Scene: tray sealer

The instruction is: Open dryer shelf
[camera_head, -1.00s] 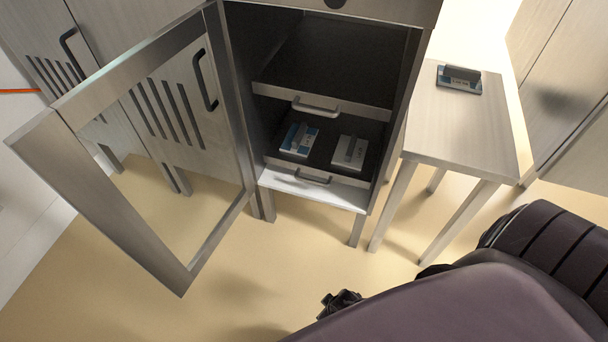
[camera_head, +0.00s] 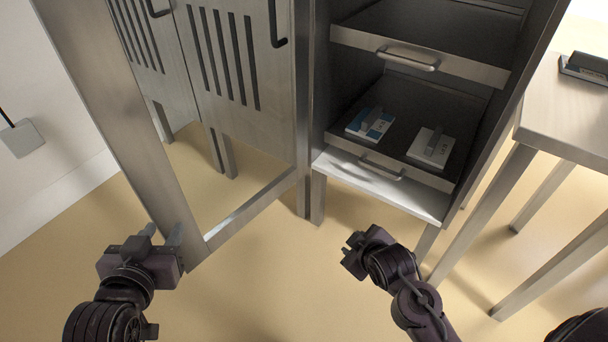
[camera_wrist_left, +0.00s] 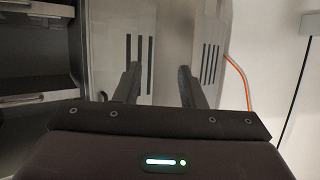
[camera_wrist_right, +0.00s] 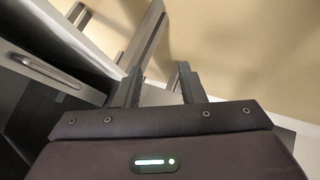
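The dryer's framed door (camera_head: 245,215) stands open on the left. The upper shelf (camera_head: 470,66) with its bar handle (camera_head: 408,60) sits inside the cabinet. The lower shelf (camera_head: 430,180) has a bar handle (camera_head: 381,166) on its front. My left gripper (camera_head: 176,238) is at the lower outer edge of the door frame. Its fingers are apart in the left wrist view (camera_wrist_left: 160,75), with the frame showing between or behind them; contact is unclear. My right gripper (camera_head: 348,256) is below and in front of the lower shelf, open and empty; the right wrist view also shows a handle (camera_wrist_right: 48,70).
A blue-and-white pack (camera_head: 370,123) and a white pack (camera_head: 431,147) lie on the lower shelf. A side table (camera_head: 570,110) with a dark-topped pack (camera_head: 585,67) stands right. Slotted cabinets (camera_head: 232,75) stand behind the door. Floor before the dryer is clear.

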